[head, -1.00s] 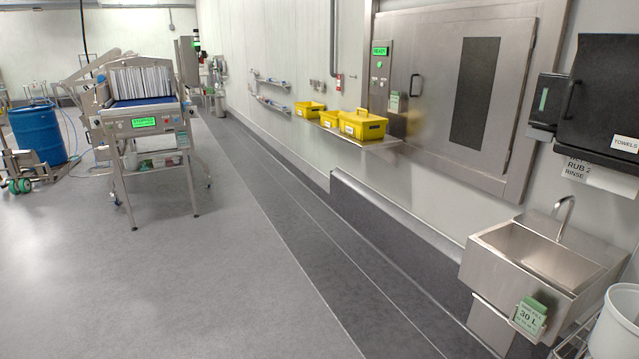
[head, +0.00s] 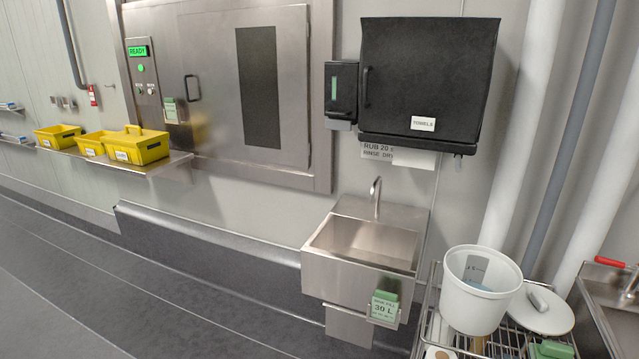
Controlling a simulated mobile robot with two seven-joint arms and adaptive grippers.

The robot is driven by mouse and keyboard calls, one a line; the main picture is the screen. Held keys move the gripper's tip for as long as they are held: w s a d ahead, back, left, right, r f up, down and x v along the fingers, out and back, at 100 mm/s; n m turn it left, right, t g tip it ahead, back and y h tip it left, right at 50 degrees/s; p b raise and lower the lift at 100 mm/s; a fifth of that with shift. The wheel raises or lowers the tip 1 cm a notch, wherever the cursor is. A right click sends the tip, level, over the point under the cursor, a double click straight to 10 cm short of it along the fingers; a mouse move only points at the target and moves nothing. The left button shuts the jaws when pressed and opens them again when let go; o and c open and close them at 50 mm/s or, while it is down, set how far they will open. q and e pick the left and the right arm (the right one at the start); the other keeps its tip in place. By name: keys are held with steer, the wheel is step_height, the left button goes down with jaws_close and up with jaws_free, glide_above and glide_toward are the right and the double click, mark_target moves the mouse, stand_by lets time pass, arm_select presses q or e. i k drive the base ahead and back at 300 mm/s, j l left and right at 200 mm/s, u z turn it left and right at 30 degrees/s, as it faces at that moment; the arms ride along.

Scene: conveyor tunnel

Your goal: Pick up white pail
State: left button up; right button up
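The white pail (head: 473,302) stands upright on a wire rack at the lower right of the head view. Its top is open, and a grey-blue patch shows on its inner wall. Its lower part stands among the rack wires. Neither of my grippers is in view.
The wire rack (head: 433,318) also holds a white round lid (head: 545,312) beside the pail. A steel sink (head: 362,245) is on the wall to the left, and another steel basin (head: 615,300) is at the right edge. Yellow bins (head: 137,146) sit on a wall shelf. The floor at lower left is clear.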

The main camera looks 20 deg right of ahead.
mark_target(481, 282)
steer(key=i+z, duration=0.2)
steer(key=z, duration=0.25)
steer(key=i+z, duration=0.2)
steer(key=z, duration=0.3)
steer(key=i+j+z, duration=0.15)
steer(key=z, duration=0.3)
